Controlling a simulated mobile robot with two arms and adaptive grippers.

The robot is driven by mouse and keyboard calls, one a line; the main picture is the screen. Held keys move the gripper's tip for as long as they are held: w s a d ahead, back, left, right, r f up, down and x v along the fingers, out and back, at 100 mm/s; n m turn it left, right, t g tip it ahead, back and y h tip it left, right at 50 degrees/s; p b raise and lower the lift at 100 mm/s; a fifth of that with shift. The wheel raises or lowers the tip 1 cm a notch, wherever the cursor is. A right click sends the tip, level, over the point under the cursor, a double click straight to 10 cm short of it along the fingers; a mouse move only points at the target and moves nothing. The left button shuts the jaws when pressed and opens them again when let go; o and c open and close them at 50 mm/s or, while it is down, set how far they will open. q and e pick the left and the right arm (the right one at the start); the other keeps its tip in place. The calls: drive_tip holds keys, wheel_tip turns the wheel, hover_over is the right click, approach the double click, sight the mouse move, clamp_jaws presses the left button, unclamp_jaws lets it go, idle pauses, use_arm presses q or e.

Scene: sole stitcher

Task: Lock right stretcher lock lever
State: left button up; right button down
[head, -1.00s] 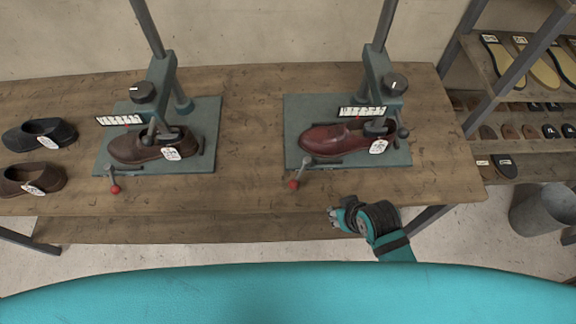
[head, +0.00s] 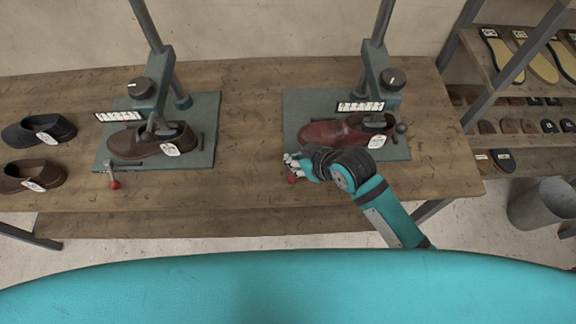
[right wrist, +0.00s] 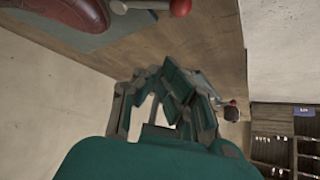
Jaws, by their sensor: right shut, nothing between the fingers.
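The right stretcher's lock lever shows its red knob (head: 292,179) at the front left of the right base plate (head: 400,149). My right gripper (head: 290,158) is just above and behind the knob in the head view and hides most of the lever arm. In the right wrist view the lever's red knob (right wrist: 180,7) and part of its metal arm are at the top, apart from my gripper's fingers (right wrist: 176,82). The fingers are shut and empty. A dark red shoe (head: 330,132) sits on the right stretcher, partly hidden by my gripper. My left gripper is out of view.
The left stretcher (head: 150,105) holds a brown shoe (head: 125,144), and its red-knobbed lever (head: 115,184) is at its front left. Loose shoes (head: 38,130) lie at the far left. The wooden table (head: 245,160) is clear between the stretchers. A shelf (head: 510,110) stands right.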

drive_tip(key=x, duration=0.9)
drive_tip(key=shift+w+a+p, duration=0.1)
drive_tip(key=shift+p, duration=0.3)
drive_tip(key=shift+f+p, duration=0.3)
drive_tip(key=shift+f, duration=0.05)
drive_tip(key=shift+s+d+f+p, duration=0.2)
drive_tip(key=shift+s+d+p, duration=0.45)
drive_tip(key=shift+s+d, duration=0.25)
drive_tip(key=shift+s+d+f, duration=0.1)
drive_tip(key=shift+s+d, duration=0.25)
drive_tip(key=shift+s, duration=0.2)
drive_tip(key=shift+w+f, duration=0.1)
drive_tip(key=shift+d, duration=0.1)
